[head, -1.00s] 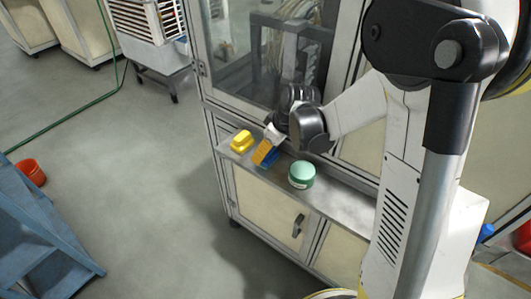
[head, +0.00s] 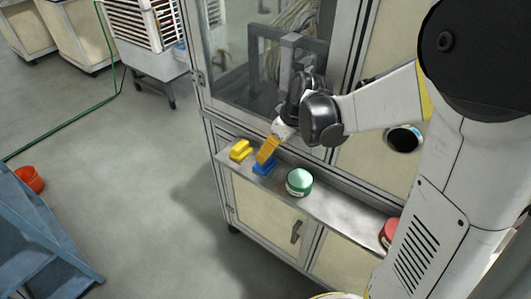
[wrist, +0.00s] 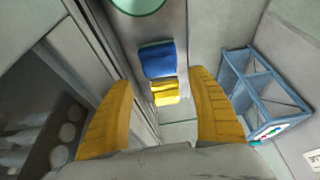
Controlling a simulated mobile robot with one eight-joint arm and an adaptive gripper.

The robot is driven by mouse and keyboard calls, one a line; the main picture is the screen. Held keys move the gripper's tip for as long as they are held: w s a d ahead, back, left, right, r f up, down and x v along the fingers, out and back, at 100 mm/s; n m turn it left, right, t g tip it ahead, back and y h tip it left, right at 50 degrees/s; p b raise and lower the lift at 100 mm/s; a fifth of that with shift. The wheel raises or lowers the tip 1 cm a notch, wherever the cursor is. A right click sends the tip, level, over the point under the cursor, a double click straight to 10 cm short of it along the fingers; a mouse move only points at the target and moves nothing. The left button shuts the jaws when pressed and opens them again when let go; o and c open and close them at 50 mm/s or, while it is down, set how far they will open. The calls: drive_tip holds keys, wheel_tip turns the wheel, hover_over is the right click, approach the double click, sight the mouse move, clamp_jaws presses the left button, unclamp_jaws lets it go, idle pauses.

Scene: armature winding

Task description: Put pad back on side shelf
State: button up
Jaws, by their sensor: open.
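A blue pad (head: 264,168) lies on the narrow metal side shelf (head: 330,206) of the cabinet. A yellow pad-like block (head: 241,150) lies to its left on the same shelf. My gripper (head: 266,151) has yellow fingers and is over the blue pad, partly covering it in the head view. In the wrist view my gripper (wrist: 165,105) has its fingers wide apart with nothing between them. The blue pad (wrist: 158,59) and the yellow block (wrist: 165,92) show beyond the fingertips, on the shelf. Whether a fingertip touches the blue pad is unclear in the head view.
A green-lidded round tin (head: 300,182) stands on the shelf right of the blue pad, and a red tin (head: 389,232) farther right. The glazed cabinet (head: 265,50) rises behind the shelf. A blue metal frame (head: 45,230) stands at left; floor between is clear.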

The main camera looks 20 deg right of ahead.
drive_tip(key=s+r+m+t+h, duration=0.1)
drive_tip(key=s+r+m, duration=0.2)
drive_tip(key=s, duration=0.6)
drive_tip(key=s+a+r+m+t+h, duration=0.1)
drive_tip(key=s+r+m, duration=0.3)
drive_tip(key=s+r, duration=0.4)
drive_tip(key=shift+s+t+h+p, duration=0.4)
drive_tip(key=shift+s+t+p, duration=0.1)
drive_tip(key=shift+t, duration=0.2)
wheel_tip(320, 180, down, 7)
drive_tip(key=b, duration=0.7)
